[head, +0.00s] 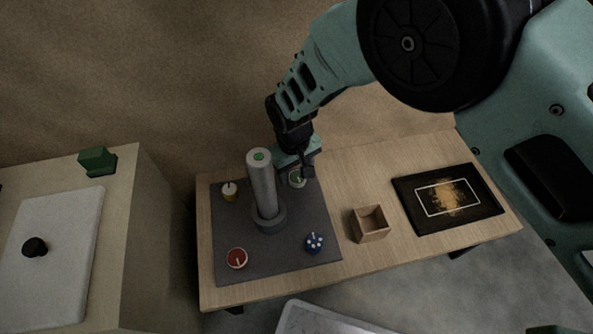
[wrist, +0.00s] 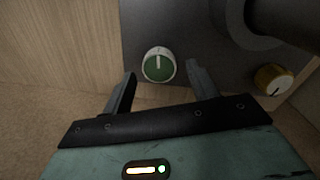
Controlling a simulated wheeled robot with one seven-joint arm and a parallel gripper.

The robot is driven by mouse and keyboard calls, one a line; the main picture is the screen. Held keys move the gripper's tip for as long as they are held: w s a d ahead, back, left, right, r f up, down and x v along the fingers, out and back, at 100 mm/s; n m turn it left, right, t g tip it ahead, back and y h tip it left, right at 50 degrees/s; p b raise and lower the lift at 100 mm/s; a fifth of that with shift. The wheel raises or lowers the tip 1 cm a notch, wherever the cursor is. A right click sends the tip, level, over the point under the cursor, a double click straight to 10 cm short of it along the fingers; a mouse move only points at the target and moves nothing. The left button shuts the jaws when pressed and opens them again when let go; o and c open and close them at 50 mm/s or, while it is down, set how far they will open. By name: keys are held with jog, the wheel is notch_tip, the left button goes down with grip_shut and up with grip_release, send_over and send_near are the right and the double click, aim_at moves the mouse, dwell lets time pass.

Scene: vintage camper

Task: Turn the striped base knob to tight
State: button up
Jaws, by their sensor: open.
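A green knob (head: 297,180) with a white rim and a white pointer line sits at the back right corner of the dark grey panel (head: 290,258). In the wrist view the green knob (wrist: 158,68) lies ahead of and between the fingertips, its line pointing towards the top of the picture. My gripper (wrist: 161,75) is open and empty; in the head view my gripper (head: 305,170) is right at this knob and partly hides it. I cannot make out stripes on any knob base, nor any tight mark.
The panel also holds a yellow knob (head: 229,190), a red knob (head: 237,258), a white-dotted blue knob (head: 314,243) and a tall grey cylinder (head: 262,185). A wooden box (head: 370,224) and a black framed picture (head: 404,197) lie to the right. The wall is close behind.

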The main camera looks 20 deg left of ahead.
aim_at(294, 177)
notch_tip(294, 177, up, 15)
jog(key=p, duration=0.4)
jog(key=shift+s+a+p, duration=0.2)
jog(key=shift+s+p, duration=0.1)
jog(key=shift+p, duration=0.05)
